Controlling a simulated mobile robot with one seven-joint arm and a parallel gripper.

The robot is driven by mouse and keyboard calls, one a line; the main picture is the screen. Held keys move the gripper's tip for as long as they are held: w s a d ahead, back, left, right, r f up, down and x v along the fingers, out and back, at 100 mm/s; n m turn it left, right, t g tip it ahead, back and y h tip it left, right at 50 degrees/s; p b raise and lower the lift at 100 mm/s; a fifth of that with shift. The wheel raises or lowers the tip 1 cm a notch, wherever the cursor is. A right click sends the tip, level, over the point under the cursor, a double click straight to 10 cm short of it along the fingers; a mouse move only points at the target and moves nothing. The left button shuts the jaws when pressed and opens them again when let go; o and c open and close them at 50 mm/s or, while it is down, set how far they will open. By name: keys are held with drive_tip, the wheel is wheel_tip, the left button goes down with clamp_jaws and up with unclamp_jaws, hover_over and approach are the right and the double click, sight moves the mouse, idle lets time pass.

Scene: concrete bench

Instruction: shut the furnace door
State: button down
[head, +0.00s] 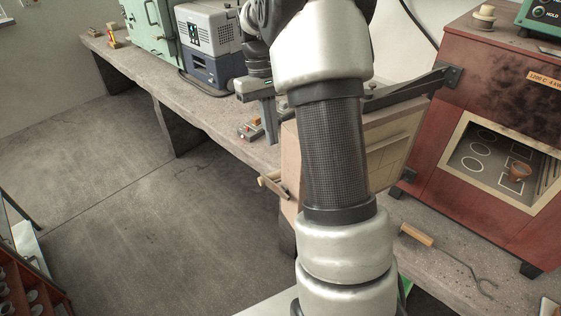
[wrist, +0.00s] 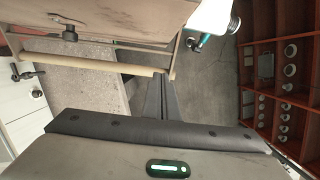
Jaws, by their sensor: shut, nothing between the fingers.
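The red furnace (head: 480,130) stands at the right of the bench, its mouth uncovered. Its pale door (head: 395,142) is swung open to the left on a dark hinge arm (head: 405,90). My arm hides the middle of the door. A wooden handle bar (head: 273,184) sticks out past the door's left side. The door also shows at the top of the wrist view (wrist: 110,18), with the handle bar (wrist: 90,65) below it. My gripper (head: 271,138) is shut and empty, left of the door. In the wrist view its fingertips (wrist: 163,77) are near the bar's right end; contact cannot be told.
A small reddish crucible (head: 520,170) sits inside the furnace. Wooden-handled tongs (head: 445,255) lie on the bench in front. A grey-blue machine (head: 212,45) and a green cabinet (head: 148,25) stand at the back. A red rack (wrist: 283,95) is at the right. Open floor lies left of the bench.

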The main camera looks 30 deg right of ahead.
sight(282, 163)
drive_tip(key=x, duration=0.6)
drive_tip(key=shift+s+d+f, duration=0.1)
drive_tip(key=shift+s+f, duration=0.05)
drive_tip(key=shift+s, duration=1.85)
